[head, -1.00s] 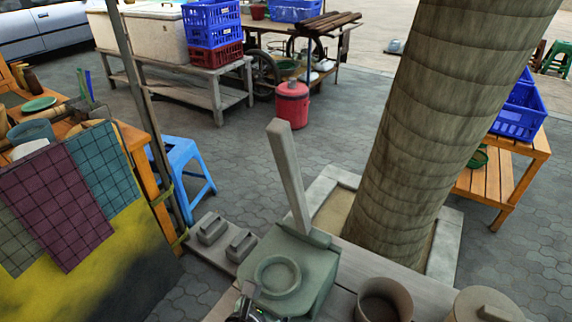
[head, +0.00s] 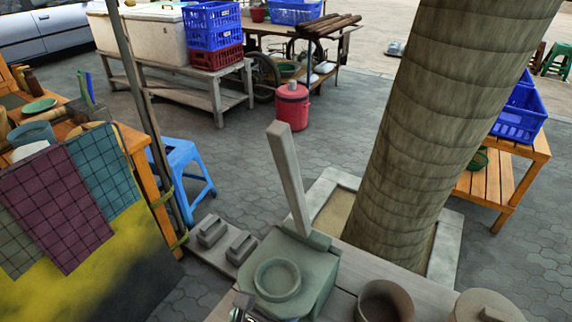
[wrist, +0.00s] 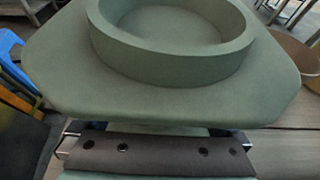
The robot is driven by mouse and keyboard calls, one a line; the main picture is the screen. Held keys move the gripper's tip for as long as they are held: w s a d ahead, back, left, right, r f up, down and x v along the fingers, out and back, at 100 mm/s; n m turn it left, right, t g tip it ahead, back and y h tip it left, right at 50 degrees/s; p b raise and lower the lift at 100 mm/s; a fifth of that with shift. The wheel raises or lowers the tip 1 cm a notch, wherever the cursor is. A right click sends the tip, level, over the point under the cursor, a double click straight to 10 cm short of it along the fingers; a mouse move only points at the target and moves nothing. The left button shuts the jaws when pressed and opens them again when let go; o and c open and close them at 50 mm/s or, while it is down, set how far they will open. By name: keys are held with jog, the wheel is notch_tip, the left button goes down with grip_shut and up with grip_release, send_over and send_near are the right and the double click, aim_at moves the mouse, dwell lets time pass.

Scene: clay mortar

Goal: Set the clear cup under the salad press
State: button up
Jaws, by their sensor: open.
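The salad press is a grey-green block (head: 310,285) with a round raised ring (head: 277,279) on top and a tall lever (head: 288,178) standing up behind it. In the wrist view its ring (wrist: 175,52) and wide plate fill the upper part. My gripper (head: 243,308) is at the bottom edge of the head view, at the press's near left side, mostly cut off. In the wrist view my gripper (wrist: 157,135) is open, with its tips spread low in front of the plate's near edge. I cannot make out a clear cup in either view.
The press stands on a grey plank bench. To its right are an open round pot (head: 384,302) and a lidded pot (head: 485,306). Two grey handled blocks (head: 212,231) lie to its left. A thick trunk (head: 440,120) rises behind, and a blue stool (head: 185,170) stands back left.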

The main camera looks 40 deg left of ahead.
jog(key=p+v, duration=0.1)
jog(key=v, duration=0.9)
jog(key=shift+s, duration=0.25)
jog(key=shift+s+d, duration=0.1)
